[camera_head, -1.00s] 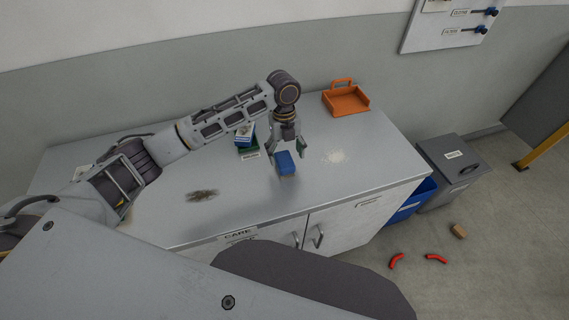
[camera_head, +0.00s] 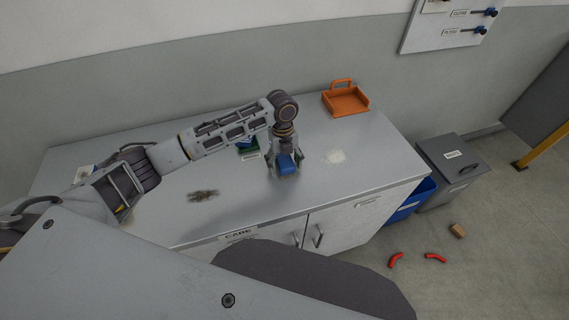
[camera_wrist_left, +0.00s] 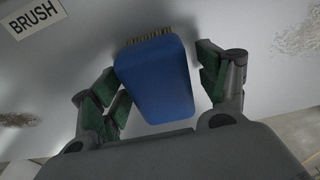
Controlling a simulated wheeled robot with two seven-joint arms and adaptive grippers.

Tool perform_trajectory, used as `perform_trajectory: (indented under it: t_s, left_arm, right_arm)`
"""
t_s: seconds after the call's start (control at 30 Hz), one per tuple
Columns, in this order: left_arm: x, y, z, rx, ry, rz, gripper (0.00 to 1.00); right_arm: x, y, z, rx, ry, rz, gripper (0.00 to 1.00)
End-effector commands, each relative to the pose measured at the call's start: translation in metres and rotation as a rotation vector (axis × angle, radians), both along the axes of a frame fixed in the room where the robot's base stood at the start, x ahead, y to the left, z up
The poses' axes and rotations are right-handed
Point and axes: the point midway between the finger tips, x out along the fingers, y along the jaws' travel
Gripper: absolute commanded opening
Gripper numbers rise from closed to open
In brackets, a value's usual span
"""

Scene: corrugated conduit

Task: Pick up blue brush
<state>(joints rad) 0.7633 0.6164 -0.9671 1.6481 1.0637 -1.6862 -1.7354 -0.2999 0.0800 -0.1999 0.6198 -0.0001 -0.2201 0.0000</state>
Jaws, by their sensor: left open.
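The blue brush (camera_head: 288,164) sits on the grey bench top, with its blue back up. My left gripper (camera_head: 285,168) points down over it, open, with one finger on either side. In the left wrist view the brush (camera_wrist_left: 157,78) lies between the open green-padded fingers of my left gripper (camera_wrist_left: 160,92), and pale bristles show at its far edge. The left finger is very close to the brush; I cannot tell if it touches. A small gap shows on the right side. My right gripper is not in view.
An orange dustpan (camera_head: 346,101) stands at the back right of the bench (camera_head: 377,155). A pale powder patch (camera_head: 334,157) and a dark debris patch (camera_head: 203,195) lie on the top. A blue and green item (camera_head: 248,148) is partly behind my arm. A "BRUSH" label (camera_wrist_left: 35,17) lies nearby.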

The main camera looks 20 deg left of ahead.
Motion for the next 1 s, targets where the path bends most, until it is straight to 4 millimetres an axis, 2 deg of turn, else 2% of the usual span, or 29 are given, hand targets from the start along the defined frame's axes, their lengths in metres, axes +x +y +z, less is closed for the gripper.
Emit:
perform_trajectory:
  t_s: [0.5,0.9,1.0]
  left_arm:
    - [-0.0004,-0.0004,-0.0029,0.000,0.000,0.000,0.75]
    - [-0.0004,-0.0002,-0.0028,0.000,0.000,0.000,0.25]
    - [-0.0003,-0.0003,-0.0025,0.000,0.000,0.000,0.23]
  right_arm:
    - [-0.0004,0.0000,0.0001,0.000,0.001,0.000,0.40]
    - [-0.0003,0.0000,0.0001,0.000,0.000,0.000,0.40]
    - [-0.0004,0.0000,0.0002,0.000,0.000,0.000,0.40]
